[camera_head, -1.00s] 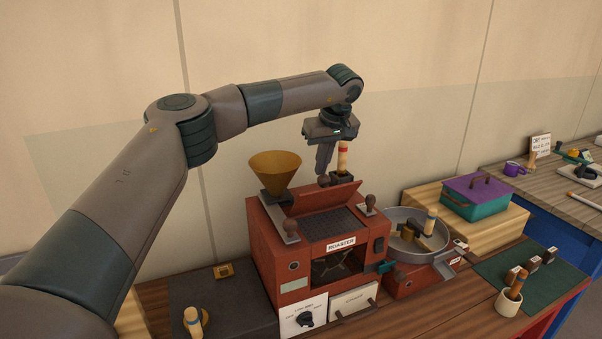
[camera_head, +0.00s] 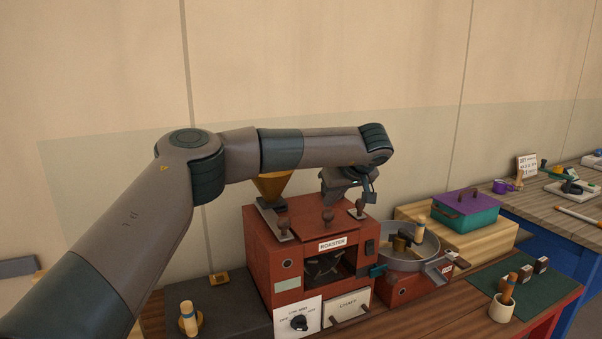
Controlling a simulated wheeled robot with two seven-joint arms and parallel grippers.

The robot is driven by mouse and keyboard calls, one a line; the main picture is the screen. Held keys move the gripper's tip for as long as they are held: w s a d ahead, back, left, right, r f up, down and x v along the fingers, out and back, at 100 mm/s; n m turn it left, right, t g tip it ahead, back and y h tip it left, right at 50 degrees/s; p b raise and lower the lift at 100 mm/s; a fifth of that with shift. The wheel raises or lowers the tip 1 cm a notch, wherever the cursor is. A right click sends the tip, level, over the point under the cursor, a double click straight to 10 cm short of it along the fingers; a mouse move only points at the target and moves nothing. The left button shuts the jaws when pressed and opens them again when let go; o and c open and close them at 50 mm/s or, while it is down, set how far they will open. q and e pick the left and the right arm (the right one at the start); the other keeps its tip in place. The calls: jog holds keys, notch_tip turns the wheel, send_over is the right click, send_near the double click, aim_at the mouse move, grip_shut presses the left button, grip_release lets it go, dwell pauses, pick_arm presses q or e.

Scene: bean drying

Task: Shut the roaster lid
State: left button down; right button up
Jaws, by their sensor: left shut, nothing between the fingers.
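The red roaster (camera_head: 257,262) stands on the bench with a "ROASTER" label on its front. Its lid (camera_head: 308,209) lies flat over the top opening, and the dark grille is covered. My left gripper (camera_head: 358,200) is shut and empty over the right rear of the roaster top, near another dark knob (camera_head: 360,208). I cannot tell whether it touches the lid. My right gripper is out of view.
The brass hopper (camera_head: 270,187) at the roaster's back left is partly hidden by my arm. A round cooling pan (camera_head: 392,265) stands to the right, a green and purple box (camera_head: 468,209) behind it. A wooden-handled tool (camera_head: 188,316) sits at left.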

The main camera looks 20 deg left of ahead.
pick_arm(q)
jog(key=shift+w+a+f, duration=0.15)
jog(key=shift+a+f, duration=0.05)
jog(key=shift+d+r, duration=0.1)
jog(key=shift+d, duration=0.1)
dwell(0.5)
